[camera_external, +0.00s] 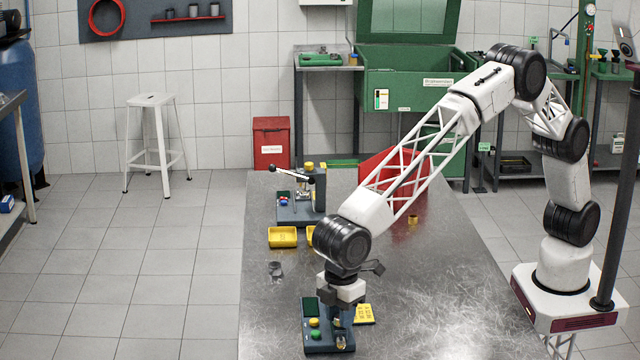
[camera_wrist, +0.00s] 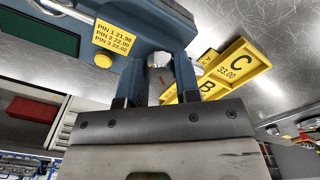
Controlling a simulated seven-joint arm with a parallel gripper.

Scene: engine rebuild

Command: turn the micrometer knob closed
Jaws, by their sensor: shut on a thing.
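The micrometer station (camera_external: 318,347) has a blue-grey base at the front edge of the metal table, with a dark green screen (camera_wrist: 38,33), a yellow button (camera_wrist: 103,60) and a green button (camera_external: 315,335). A yellow label (camera_wrist: 114,39) lists pin sizes. My gripper (camera_external: 341,305) points down over the station's right side and is shut on the micrometer knob. In the wrist view its dark body crosses the bottom. The knob is mostly hidden by the gripper, so its turn position cannot be read.
Yellow trays marked B and C (camera_wrist: 232,68) lie close beside the station. Another blue-grey station with a lever (camera_external: 298,207) and a yellow bin (camera_external: 283,237) stand farther back. A small grey part (camera_external: 275,270) lies on the left. The table's right front (camera_external: 450,310) is clear.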

